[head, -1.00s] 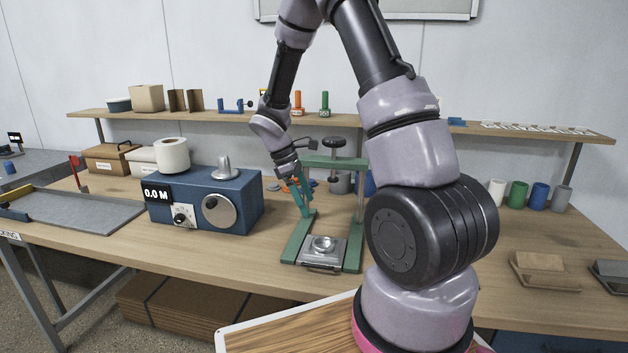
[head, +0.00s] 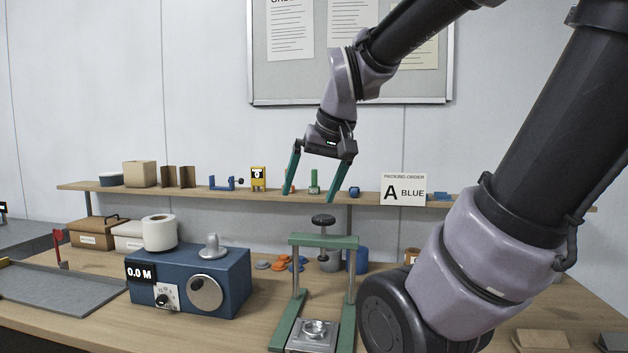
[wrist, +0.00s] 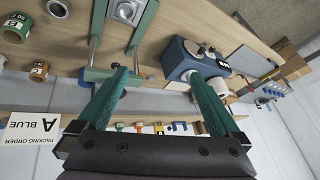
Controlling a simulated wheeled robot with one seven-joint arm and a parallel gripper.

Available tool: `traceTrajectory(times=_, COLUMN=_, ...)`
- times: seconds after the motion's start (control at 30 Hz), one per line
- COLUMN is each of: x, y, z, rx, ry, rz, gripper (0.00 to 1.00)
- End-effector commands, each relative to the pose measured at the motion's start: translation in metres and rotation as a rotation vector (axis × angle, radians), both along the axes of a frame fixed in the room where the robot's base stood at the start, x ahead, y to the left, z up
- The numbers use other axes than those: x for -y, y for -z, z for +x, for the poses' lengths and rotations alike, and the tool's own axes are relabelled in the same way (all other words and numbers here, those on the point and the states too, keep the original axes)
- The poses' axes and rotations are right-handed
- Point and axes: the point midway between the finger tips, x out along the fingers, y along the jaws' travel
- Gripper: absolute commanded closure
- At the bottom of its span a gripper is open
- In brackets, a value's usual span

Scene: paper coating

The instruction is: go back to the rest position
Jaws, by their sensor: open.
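My gripper (head: 309,198) is open and empty, its two green fingers spread apart and pointing down. In the head view it is raised in front of the back shelf, above the green press frame (head: 322,241). In the wrist view the fingers (wrist: 160,75) show nothing between their tips, with the bench beyond them. My arm reaches in from the upper right and covers the right part of the bench.
The press stands on the wooden bench with a metal piece (head: 314,328) at its base. A blue machine (head: 222,285) and a white roll (head: 159,232) stand to its left. The shelf (head: 88,188) holds small items and a packing order card (head: 404,189). Open air surrounds my gripper.

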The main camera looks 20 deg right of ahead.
Motion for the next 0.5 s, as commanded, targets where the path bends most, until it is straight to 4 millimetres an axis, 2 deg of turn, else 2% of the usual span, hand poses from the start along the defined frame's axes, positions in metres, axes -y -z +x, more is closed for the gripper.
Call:
traceTrajectory(times=0.1, x=-0.003, y=-0.013, z=-0.018, rx=0.064, ry=0.073, rz=0.082, gripper=0.00)
traceTrajectory(times=0.2, x=-0.005, y=-0.017, z=-0.025, rx=0.088, ry=0.104, rz=0.120, gripper=0.00)
traceTrajectory(times=0.5, x=-0.006, y=-0.018, z=-0.027, rx=0.094, ry=0.115, rz=0.133, gripper=0.00)
